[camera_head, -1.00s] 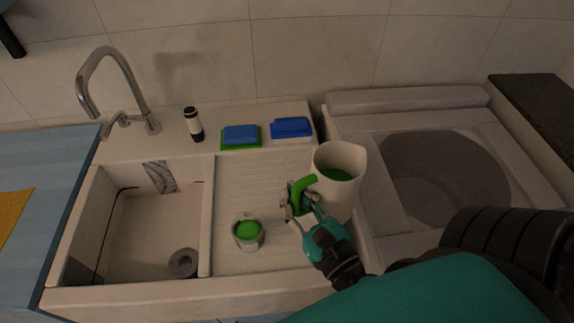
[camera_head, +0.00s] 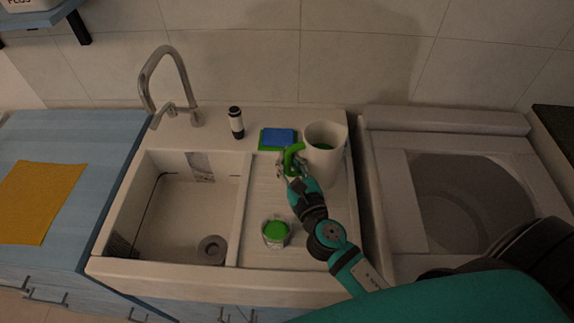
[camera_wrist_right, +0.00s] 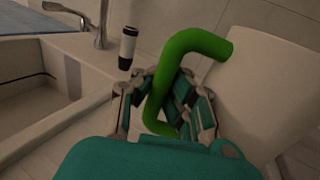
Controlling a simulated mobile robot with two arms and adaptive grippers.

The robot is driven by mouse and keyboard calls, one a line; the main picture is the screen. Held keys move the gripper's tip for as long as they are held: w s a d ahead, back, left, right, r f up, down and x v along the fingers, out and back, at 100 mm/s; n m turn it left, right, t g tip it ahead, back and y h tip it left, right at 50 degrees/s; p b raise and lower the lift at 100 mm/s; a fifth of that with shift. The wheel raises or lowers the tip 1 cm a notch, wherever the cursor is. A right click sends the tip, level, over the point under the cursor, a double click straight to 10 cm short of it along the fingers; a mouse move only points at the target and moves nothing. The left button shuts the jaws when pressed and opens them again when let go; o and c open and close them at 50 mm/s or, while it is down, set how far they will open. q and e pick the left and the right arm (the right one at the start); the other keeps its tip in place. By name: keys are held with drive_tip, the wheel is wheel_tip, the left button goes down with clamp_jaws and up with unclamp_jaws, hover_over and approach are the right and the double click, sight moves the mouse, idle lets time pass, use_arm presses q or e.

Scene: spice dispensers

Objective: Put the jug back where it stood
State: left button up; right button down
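The jug (camera_head: 328,166) is white with a green handle, and green shows inside it. It is upright over the back right of the ribbed drainboard, and I cannot tell whether its base touches. My right gripper (camera_head: 290,170) is shut on the green handle, on the jug's left side. In the right wrist view the handle (camera_wrist_right: 160,85) passes between the fingers, and the jug's white wall (camera_wrist_right: 262,90) fills the right. My left gripper is not in view.
A small cup with green contents (camera_head: 276,233) stands on the drainboard's front. A blue sponge on a green one (camera_head: 278,138) lies behind the jug's left. A black-and-white bottle (camera_head: 236,122) stands by the tap (camera_head: 165,85). The sink basin (camera_head: 190,215) is left, the washing machine (camera_head: 390,180) right.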

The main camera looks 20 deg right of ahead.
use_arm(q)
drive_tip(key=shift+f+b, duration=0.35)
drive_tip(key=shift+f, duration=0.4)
use_arm(e)
drive_tip(key=shift+f, duration=1)
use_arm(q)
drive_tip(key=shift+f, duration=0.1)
use_arm(e)
drive_tip(key=shift+f, duration=0.1)
drive_tip(key=c, duration=2)
unclamp_jaws()
drive_tip(key=shift+f, duration=0.15)
drive_tip(key=shift+c, duration=0.2)
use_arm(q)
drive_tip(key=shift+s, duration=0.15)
use_arm(e)
drive_tip(key=o, duration=0.6)
drive_tip(key=shift+s, duration=0.1)
drive_tip(key=shift+c, duration=0.2)
